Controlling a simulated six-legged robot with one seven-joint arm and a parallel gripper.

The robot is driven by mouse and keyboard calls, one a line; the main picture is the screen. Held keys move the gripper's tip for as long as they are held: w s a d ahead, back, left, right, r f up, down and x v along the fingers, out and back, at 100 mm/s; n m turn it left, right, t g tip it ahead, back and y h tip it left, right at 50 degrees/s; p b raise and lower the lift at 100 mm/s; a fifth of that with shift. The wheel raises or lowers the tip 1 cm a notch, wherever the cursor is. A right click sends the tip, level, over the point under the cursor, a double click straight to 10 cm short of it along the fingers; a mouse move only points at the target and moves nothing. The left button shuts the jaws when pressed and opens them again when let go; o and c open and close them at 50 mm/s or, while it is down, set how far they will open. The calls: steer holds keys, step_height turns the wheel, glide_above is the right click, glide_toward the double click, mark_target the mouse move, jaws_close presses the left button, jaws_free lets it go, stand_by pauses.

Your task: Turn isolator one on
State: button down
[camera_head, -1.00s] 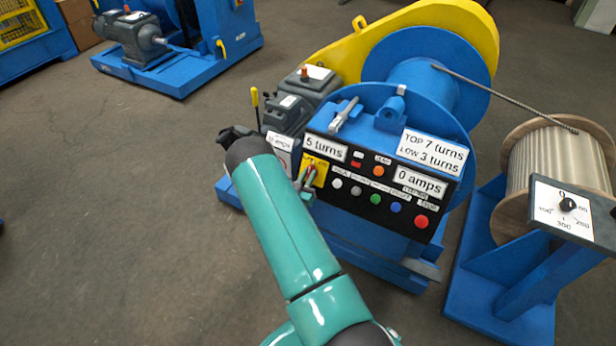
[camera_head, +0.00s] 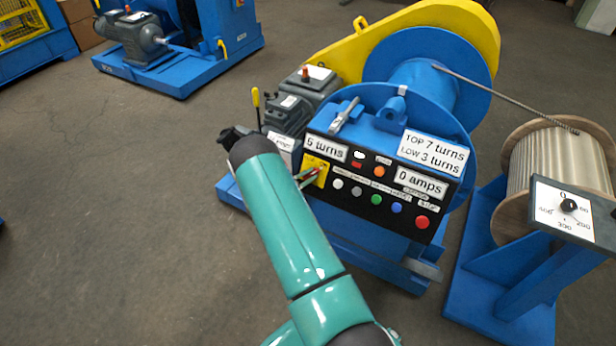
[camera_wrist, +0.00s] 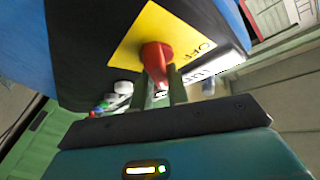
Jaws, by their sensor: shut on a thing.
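Isolator one appears to be the yellow plate (camera_head: 320,166) with a red handle (camera_wrist: 156,56) at the left end of the black control panel (camera_head: 350,185). In the wrist view the yellow plate (camera_wrist: 150,27) is close ahead, with the word OFF beside the handle. My gripper (camera_wrist: 158,92) is shut on the lower end of the red handle. Any ON marking is not readable.
A row of coloured buttons (camera_head: 376,199) and a red stop button (camera_head: 421,222) sit right of the plate. A blue winch drum (camera_head: 425,75) stands behind the panel. A wooden cable reel (camera_head: 560,160) stands at right.

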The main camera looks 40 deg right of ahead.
steer(key=shift+a+m+g, duration=0.1)
steer(key=shift+m+g, duration=0.2)
steer(key=shift+m, duration=0.4)
steer(key=c, duration=1.4)
jaws_free()
steer(key=shift+o, duration=0.2)
steer(key=w+a, duration=0.1)
steer(key=a, duration=1.2)
steer(key=shift+a, duration=0.3)
steer(key=shift+w, duration=0.1)
steer(key=shift+r, duration=0.1)
